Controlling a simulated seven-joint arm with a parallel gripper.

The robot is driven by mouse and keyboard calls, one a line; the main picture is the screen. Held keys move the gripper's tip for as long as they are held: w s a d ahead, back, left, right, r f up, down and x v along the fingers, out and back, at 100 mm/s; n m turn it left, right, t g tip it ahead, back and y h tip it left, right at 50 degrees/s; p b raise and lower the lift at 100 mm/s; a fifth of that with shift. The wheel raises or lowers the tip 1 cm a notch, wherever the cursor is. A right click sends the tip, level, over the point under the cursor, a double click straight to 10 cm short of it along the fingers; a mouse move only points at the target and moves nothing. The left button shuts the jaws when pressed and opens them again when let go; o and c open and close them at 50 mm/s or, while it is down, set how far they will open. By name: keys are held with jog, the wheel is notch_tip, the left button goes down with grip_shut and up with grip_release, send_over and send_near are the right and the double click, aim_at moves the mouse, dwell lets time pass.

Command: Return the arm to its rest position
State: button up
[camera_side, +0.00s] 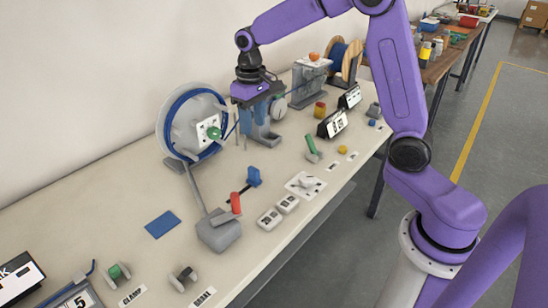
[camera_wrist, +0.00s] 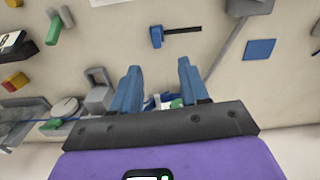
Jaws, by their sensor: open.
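My gripper (camera_wrist: 158,78) is open, with its two blue fingers apart and only table and parts behind showing between them. In the side view my gripper (camera_side: 257,103) hangs above the far part of the bench, right of the large reel (camera_side: 171,113) and in front of a blue-grey stand. The side view does not show clearly how far its fingertips are from the stand. My purple arm reaches over the bench from its base at the lower right.
The bench (camera_side: 120,180) holds a blue pad (camera_side: 162,224), a red-handled lever (camera_side: 236,203), a blue slider (camera_side: 254,177), a green lever (camera_side: 311,146) and a wooden spool (camera_side: 347,60). Black signs (camera_side: 332,124) stand near the edge. A wall runs behind.

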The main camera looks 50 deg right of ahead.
jog(key=s+a+n, duration=0.2)
jog(key=s+n, duration=0.9)
jog(key=s, duration=2.1)
jog(key=shift+a+f+n, duration=0.4)
